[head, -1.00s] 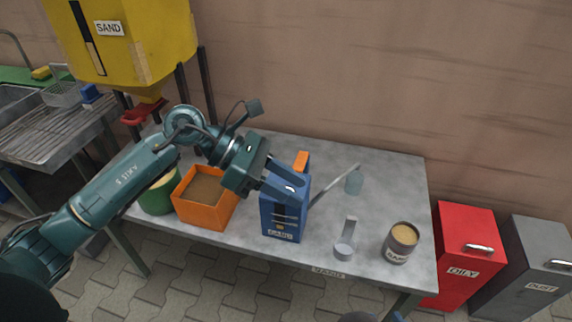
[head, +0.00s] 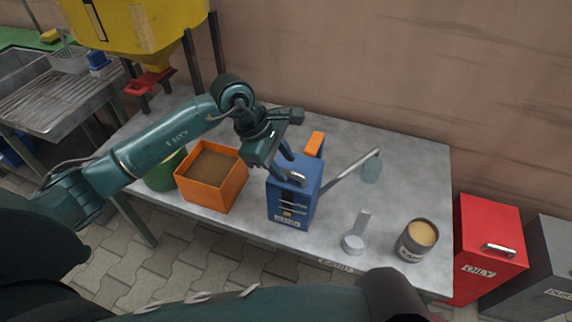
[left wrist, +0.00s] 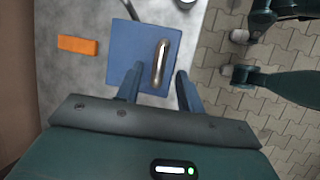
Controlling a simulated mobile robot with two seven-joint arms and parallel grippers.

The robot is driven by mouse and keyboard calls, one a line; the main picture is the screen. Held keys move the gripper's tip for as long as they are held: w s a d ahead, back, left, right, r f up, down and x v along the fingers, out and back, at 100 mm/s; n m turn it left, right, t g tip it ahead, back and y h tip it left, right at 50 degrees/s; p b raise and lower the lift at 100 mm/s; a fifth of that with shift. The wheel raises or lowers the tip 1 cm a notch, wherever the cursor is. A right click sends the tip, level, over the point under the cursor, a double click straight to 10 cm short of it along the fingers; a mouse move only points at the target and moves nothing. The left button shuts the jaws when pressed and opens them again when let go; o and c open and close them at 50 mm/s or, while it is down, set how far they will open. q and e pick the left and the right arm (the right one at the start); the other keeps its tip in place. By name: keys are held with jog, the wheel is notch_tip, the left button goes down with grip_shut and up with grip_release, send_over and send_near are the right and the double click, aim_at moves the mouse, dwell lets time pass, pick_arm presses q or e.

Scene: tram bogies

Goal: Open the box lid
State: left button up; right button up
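The blue box (head: 290,205) stands upright on the grey table, with its lid shut. A silver bar handle (head: 296,176) lies on top of the lid; it also shows in the left wrist view (left wrist: 160,63). My left gripper (head: 289,173) points down at the lid from above. In the left wrist view my left gripper (left wrist: 159,82) is open, its two blue fingers apart, one on each side of the handle's near end. I cannot tell whether the fingers touch the lid. My right gripper is not in view.
An orange open box (head: 212,204) with brown fill stands left of the blue box. An orange block (head: 314,144) is behind it. A lever with a pale blue piece (head: 371,168), a scoop (head: 354,243) and a can (head: 416,241) are to its right. A red bin (head: 488,245) stands beyond the table.

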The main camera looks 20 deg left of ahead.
pick_arm(q)
jog(key=shift+x, duration=1)
jog(key=shift+w, duration=0.1)
grip_shut()
